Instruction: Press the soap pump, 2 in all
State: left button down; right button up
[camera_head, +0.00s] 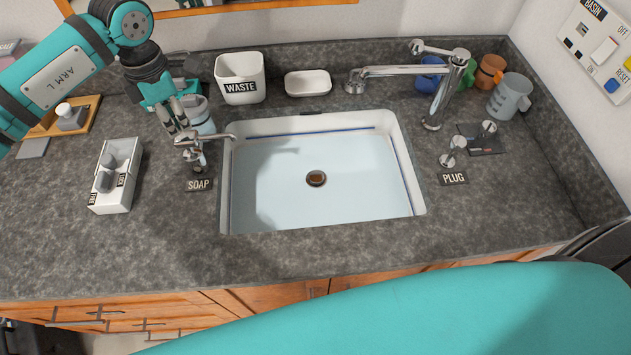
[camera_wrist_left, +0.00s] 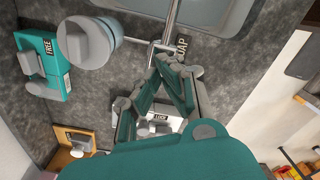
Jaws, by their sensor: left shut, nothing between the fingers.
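The soap pump (camera_head: 197,156) is a chrome tap-like dispenser at the left edge of the sink, behind the SOAP label (camera_head: 199,184). Its spout points right toward the basin. My left gripper (camera_head: 183,130) is shut and empty, angled down with its fingertips at the pump's top. I cannot tell whether they touch it. In the left wrist view the shut fingertips (camera_wrist_left: 164,62) lie close to the pump's metal (camera_wrist_left: 157,44), and the fingers partly hide it. My right gripper is not in view.
The basin (camera_head: 320,190) is clear. A grey-blue container (camera_head: 203,122) stands right behind the pump. The WASTE bin (camera_head: 240,78) and a white dish (camera_head: 307,83) stand at the back. A white box (camera_head: 115,190) is to the left; the main faucet (camera_head: 432,105) is to the right.

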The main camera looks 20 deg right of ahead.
aim_at(183, 136)
pick_arm(q)
jog(key=shift+f+b, duration=1.5)
jog(key=shift+f, duration=0.45)
jog(key=shift+r, duration=0.15)
jog(key=shift+r+p, duration=0.9)
jog(key=shift+r, duration=1.1)
notch_tip(183, 136, up, 6)
jog(key=p, duration=0.2)
jog(key=shift+p, duration=0.3)
